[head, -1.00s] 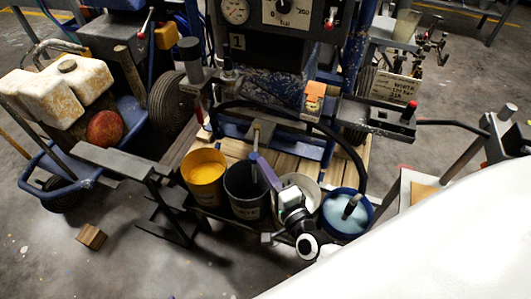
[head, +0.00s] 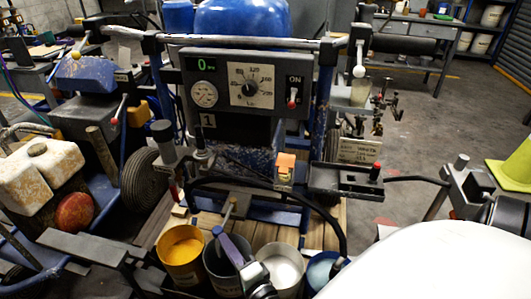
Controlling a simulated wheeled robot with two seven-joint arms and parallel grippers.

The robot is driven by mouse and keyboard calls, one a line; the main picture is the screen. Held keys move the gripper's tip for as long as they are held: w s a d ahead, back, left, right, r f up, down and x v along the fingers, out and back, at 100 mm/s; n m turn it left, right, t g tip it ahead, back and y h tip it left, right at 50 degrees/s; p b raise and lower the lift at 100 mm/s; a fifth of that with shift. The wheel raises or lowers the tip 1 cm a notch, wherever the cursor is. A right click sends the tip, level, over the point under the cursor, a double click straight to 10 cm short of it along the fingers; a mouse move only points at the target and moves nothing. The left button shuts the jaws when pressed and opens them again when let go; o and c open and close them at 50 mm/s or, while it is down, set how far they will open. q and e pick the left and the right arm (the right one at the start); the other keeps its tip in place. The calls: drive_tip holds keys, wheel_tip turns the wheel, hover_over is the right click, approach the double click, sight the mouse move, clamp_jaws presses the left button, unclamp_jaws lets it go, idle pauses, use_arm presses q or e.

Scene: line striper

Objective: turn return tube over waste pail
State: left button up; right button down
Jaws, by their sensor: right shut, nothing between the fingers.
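A short tan tube (head: 229,210), which looks like the return tube, slants down from the machine's front above the pails. A dark grey pail (head: 212,265) stands below it, between the yellow pail (head: 182,250) and the white pail (head: 281,268); I take it as the waste pail, but its label does not show now. My right gripper (head: 218,232) reaches up from the bottom over the dark pail. Its purple fingers are shut and empty, with the tips close to the tube's lower end; I cannot tell whether they touch. My left gripper is out of view.
A blue pail (head: 322,271) stands right of the white one, with a black hose (head: 335,226) running down to it. The control panel (head: 247,85) rises behind. A cart with a stained white tank (head: 40,172) is at left.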

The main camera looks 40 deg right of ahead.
drive_tip(key=s+a, duration=0.1)
drive_tip(key=s, duration=0.9)
drive_tip(key=shift+a+r, duration=0.15)
drive_tip(key=shift+a, duration=0.25)
drive_tip(key=s+a+f+n+g+y, duration=0.1)
drive_tip(key=a+f+n+g+y, duration=0.15)
drive_tip(key=a+n, duration=0.35)
drive_tip(key=s+a+f+n+g+y, duration=0.2)
drive_tip(key=a+n+y, duration=0.2)
drive_tip(key=n, duration=0.4)
drive_tip(key=s+d+f+n+g, duration=0.1)
drive_tip(key=s+f+n+g, duration=0.3)
drive_tip(key=n, duration=0.4)
drive_tip(key=shift+s+d+h, duration=0.3)
drive_tip(key=shift+s+h, duration=0.1)
drive_tip(key=shift+h, duration=0.05)
